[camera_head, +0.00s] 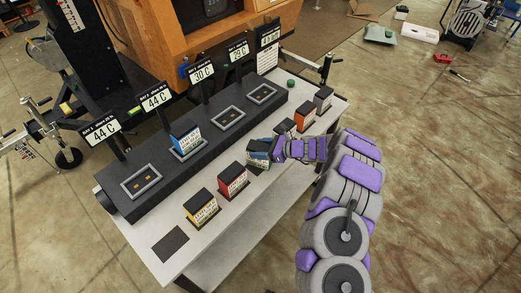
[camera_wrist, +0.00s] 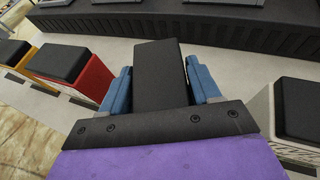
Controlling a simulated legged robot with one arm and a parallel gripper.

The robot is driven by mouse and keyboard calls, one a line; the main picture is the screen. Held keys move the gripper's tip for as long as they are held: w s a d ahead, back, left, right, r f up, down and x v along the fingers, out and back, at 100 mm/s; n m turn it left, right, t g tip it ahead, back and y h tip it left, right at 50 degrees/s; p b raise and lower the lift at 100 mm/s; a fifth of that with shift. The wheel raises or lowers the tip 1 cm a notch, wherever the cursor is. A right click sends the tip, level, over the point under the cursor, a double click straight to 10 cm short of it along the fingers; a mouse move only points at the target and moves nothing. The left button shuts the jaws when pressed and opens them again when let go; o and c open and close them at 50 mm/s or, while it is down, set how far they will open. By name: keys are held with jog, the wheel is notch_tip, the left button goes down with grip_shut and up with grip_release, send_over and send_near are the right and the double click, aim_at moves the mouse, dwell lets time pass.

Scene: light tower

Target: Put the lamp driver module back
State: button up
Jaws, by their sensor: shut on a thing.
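My gripper (camera_head: 261,150) is shut on a module with a black top (camera_wrist: 158,75), between its two blue fingers. The same held module (camera_head: 257,160) shows a pale label in the head view, too small to read. It is at the table's row of modules, right of the red module (camera_head: 233,181); I cannot tell whether it touches the table. A blue module (camera_head: 187,140) sits in the second bay of the black rack. The left bay (camera_head: 141,181) and the two right bays (camera_head: 229,117) (camera_head: 262,94) are empty. I cannot tell by label which is the lamp driver.
A yellow module (camera_head: 202,208) and an empty dark pad (camera_head: 170,244) are at the table's left. Orange (camera_head: 304,118) and grey (camera_head: 323,99) modules stand right of my gripper. Temperature signs (camera_head: 156,95) rise behind the rack. A green button (camera_head: 291,83) is at the rack's far right end.

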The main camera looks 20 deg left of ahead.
jog(key=o, duration=1.5)
jog(key=shift+d+r, duration=0.1)
jog(key=p+v, duration=0.2)
jog(key=v, duration=1)
